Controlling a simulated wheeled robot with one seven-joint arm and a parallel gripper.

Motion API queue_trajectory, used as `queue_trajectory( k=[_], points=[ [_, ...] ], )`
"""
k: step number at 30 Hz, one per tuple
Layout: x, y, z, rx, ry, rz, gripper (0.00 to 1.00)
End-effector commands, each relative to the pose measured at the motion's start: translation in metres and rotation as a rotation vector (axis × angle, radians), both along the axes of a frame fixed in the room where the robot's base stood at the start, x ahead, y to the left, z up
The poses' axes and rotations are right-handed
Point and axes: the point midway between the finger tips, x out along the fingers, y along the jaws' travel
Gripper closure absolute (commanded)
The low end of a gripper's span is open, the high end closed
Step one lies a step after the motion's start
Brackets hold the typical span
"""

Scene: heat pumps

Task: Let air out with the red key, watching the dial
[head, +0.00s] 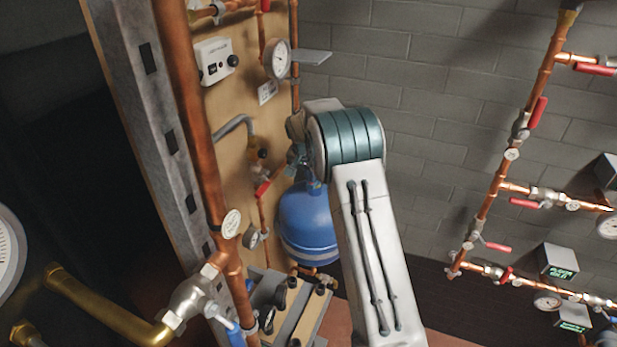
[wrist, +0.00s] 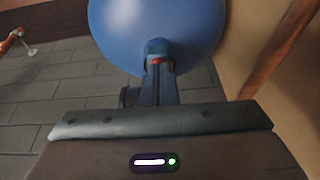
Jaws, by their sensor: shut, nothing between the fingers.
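My gripper (wrist: 158,62) is shut and empty in the wrist view, its fingers pointing at the blue vessel (wrist: 158,28). A small red spot (wrist: 157,61) shows at the fingertips; I cannot tell whether it is the red key or whether it touches them. In the head view the blue vessel (head: 306,220) hangs by the wooden board, and my arm hides part of it and most of my gripper. A red lever (head: 263,187) is on the board's piping.
A copper pipe (head: 188,110) and a grey metal post (head: 140,90) stand left of the board. More pipes with red valve handles (head: 536,112) line the right wall.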

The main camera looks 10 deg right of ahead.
Motion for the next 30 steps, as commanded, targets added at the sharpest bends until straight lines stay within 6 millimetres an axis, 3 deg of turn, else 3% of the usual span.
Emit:
queue_trajectory(
  k=[1, 30],
  points=[
    [-0.0076, 0.0004, -0.0167, 0.002, 0.035, -0.003, 1.0],
    [-0.0085, 0.0006, -0.0222, 0.004, 0.039, -0.005, 1.0]
  ],
)
